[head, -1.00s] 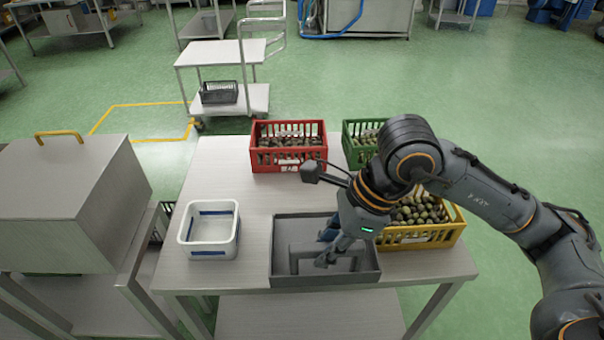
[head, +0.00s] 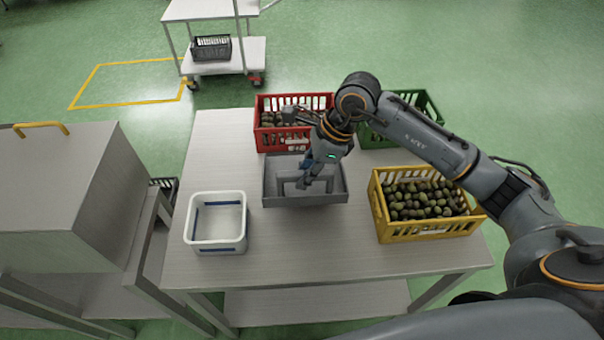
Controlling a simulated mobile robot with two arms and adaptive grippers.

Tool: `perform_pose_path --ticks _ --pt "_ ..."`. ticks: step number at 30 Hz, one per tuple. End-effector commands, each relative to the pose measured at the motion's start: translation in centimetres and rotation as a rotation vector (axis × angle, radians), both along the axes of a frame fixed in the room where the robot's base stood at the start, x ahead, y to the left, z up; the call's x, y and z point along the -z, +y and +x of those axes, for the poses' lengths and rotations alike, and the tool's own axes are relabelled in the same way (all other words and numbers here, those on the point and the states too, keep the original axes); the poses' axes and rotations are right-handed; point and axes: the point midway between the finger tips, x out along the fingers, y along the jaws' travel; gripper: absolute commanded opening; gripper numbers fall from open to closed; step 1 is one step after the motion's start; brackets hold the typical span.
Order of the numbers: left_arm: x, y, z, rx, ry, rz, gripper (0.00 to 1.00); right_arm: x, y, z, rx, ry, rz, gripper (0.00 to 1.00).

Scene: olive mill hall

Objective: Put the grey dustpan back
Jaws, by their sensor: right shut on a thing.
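The grey dustpan (head: 335,199) is a shallow rectangular pan with a raised handle inside it. It is in the middle of the head view, over the back part of the metal table (head: 300,245), just in front of the red crate. My right gripper (head: 304,183) reaches down into the pan and is shut on it at the handle; the fingers partly hide the grip. I cannot tell whether the pan touches the table or hangs slightly above it. My left gripper is not in view.
A red crate (head: 267,140), a green crate (head: 372,137) and a yellow crate (head: 405,232) hold olives. A white bin (head: 218,243) stands at the left. The table's front middle is clear. A steel cabinet (head: 70,200) stands left; a trolley (head: 250,55) stands behind.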

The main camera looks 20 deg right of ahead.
Motion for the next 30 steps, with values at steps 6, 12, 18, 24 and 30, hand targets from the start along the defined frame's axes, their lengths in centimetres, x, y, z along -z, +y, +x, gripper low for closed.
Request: perform_pose_path --ticks 6,12,18,24,30 --pt "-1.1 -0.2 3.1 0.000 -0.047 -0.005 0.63 2.3 -0.1 2.3 0.000 -0.004 0.004 0.00" --pt "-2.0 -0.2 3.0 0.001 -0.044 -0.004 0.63 3.9 -0.2 2.9 0.001 0.001 0.003 0.00" --pt "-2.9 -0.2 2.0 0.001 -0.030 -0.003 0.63 6.2 -0.2 2.9 0.000 -0.004 0.003 0.00" --pt "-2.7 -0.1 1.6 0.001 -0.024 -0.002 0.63 6.4 -0.3 3.0 0.000 -0.006 0.002 0.00" --pt "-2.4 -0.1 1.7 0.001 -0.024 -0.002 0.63 6.7 -0.3 2.9 0.000 -0.004 0.001 0.26"
